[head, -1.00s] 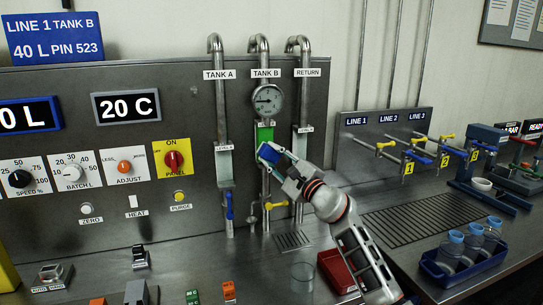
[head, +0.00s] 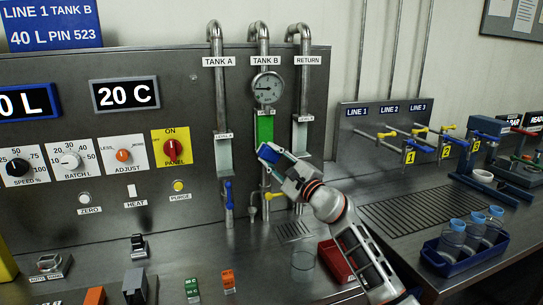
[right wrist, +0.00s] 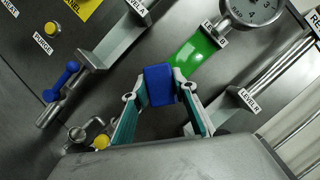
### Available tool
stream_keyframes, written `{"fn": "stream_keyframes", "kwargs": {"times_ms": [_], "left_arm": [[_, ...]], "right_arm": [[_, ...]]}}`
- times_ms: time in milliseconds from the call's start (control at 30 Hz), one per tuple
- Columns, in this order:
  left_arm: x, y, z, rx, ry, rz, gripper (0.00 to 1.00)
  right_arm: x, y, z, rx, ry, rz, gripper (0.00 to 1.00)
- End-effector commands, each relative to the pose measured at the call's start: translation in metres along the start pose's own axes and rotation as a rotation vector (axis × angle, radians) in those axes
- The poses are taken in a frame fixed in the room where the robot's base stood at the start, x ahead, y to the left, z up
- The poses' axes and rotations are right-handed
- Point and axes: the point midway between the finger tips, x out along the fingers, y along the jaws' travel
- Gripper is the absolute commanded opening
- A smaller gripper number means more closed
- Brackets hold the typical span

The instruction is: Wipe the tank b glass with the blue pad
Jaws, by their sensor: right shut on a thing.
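The blue pad (head: 269,153) is held in the fingertips of my right gripper (head: 275,159), which is shut on it. The tank B glass (head: 265,128) is a green upright strip on the pipe below the TANK B label and gauge. The pad is at the lower end of the glass and hides part of it. In the right wrist view, the pad (right wrist: 160,85) sits between the two fingers, with the green glass (right wrist: 196,52) just beyond it to the upper right. I cannot tell whether pad and glass touch. My left gripper is not in view.
The tank A pipe (head: 219,95) and return pipe (head: 304,90) flank the glass closely. A round gauge (head: 267,87) is above it. A yellow valve handle (head: 275,195) and a blue one (head: 228,192) are below.

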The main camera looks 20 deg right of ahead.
Motion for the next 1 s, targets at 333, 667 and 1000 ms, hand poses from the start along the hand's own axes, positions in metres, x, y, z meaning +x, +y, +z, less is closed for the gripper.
{"fn": "stream_keyframes", "kwargs": {"times_ms": [333, 667, 1000], "left_arm": [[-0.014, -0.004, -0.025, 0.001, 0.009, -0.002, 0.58], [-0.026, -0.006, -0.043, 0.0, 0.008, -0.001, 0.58], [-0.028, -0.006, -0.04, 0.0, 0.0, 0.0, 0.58]], "right_arm": [[-0.019, -0.001, 0.008, -0.001, 0.004, 0.005, 0.06], [-0.047, -0.001, 0.02, 0.001, 0.002, 0.003, 0.06], [-0.056, 0.0, 0.023, -0.001, 0.001, 0.001, 0.06]]}}
